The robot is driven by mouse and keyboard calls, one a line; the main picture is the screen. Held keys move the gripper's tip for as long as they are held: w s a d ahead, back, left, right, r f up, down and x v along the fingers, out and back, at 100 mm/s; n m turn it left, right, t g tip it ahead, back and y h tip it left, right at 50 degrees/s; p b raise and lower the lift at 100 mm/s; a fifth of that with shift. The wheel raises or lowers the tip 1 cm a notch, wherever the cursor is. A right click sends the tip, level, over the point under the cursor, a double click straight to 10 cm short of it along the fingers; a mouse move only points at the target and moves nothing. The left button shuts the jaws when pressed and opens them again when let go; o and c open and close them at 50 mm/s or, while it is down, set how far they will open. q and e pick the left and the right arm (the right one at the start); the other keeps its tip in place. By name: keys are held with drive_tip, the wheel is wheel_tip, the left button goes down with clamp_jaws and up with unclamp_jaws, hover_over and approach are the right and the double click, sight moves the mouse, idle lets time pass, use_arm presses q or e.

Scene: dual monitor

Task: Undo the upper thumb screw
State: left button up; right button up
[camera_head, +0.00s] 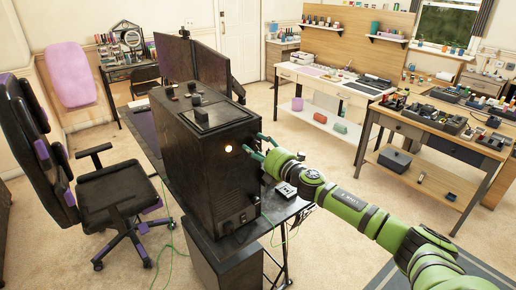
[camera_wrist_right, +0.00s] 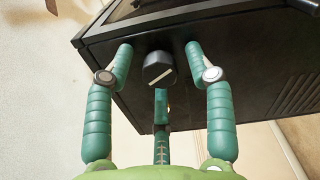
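A black computer case (camera_head: 205,165) stands upright on a dark desk in the head view. A dark thumb screw (camera_wrist_right: 159,70) with a pale slanted line across its head sticks out from the case near its upper edge in the right wrist view. In the head view I cannot make the screw out behind my fingers. My right gripper (camera_head: 259,147) is at the right side of the case. In the right wrist view its green fingers (camera_wrist_right: 158,50) are spread on both sides of the screw, with visible gaps. A third finger part sits below it. My left gripper is not in view.
Two dark monitors (camera_head: 193,61) stand behind the case. A small dark-and-white device (camera_head: 286,190) lies on the desk below my right wrist. A black and purple office chair (camera_head: 112,195) stands left. Workbenches (camera_head: 433,127) with tools are at the right.

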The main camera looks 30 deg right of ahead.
drive_tip(key=shift+s+d+f, duration=0.1)
drive_tip(key=shift+s+f, duration=0.05)
drive_tip(key=shift+s, duration=0.5)
drive_tip(key=s, duration=1)
drive_tip(key=shift+s+d, duration=0.35)
drive_tip(key=shift+d, duration=0.05)
